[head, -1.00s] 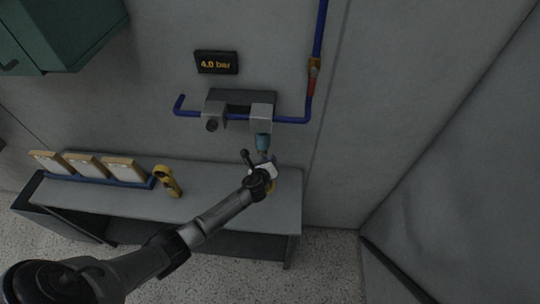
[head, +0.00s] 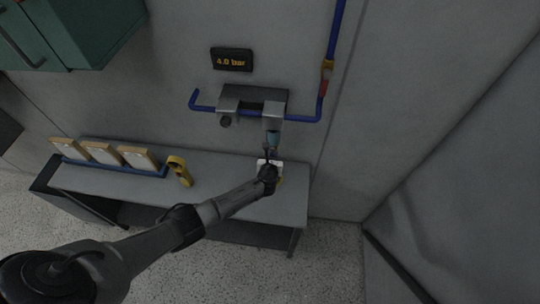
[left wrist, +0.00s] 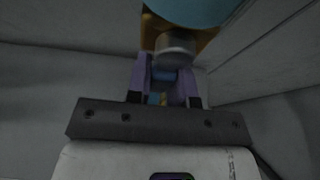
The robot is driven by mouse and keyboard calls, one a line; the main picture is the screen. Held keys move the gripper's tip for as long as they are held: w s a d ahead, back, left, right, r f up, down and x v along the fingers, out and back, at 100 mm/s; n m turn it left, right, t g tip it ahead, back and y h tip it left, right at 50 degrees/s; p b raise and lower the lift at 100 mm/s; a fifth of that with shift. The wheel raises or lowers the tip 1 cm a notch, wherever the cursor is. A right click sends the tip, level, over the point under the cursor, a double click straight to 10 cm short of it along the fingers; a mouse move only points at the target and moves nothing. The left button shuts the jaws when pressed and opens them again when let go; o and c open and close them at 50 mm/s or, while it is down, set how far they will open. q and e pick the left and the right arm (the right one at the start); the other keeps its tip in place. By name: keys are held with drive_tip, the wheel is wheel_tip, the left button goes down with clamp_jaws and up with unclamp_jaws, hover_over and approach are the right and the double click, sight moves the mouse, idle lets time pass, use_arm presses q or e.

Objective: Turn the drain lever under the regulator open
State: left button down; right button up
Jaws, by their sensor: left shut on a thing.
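The regulator hangs from the blue pipe on the wall, with a grey bracket (head: 273,115) above a teal bowl (head: 272,137). My left gripper (head: 270,155) is right below the bowl, its wrist pointing up at it. In the left wrist view the teal bowl (left wrist: 185,8) fills the top, with an orange-gold part and a grey round knob (left wrist: 175,46) under it. My left fingers (left wrist: 165,82) are shut on a small piece below the knob, apparently the drain lever (left wrist: 158,98), mostly hidden between them. Its angle cannot be told. My right gripper is not in view.
A gauge display (head: 231,60) reads 4.0 bar. A yellow-and-red valve handle (head: 325,75) sits on the blue pipe (head: 335,30). The bench (head: 220,180) below carries several framed boards (head: 102,153) and a yellow tool (head: 179,170). A green cabinet (head: 70,30) hangs upper left.

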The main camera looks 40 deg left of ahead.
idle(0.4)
use_arm(q)
drive_tip(key=c, duration=1)
unclamp_jaws()
drive_tip(key=p+v, duration=0.2)
drive_tip(key=v, duration=1.1)
drive_tip(key=shift+s+d, duration=0.2)
drive_tip(key=shift+s, duration=0.1)
drive_tip(key=shift+r, duration=0.15)
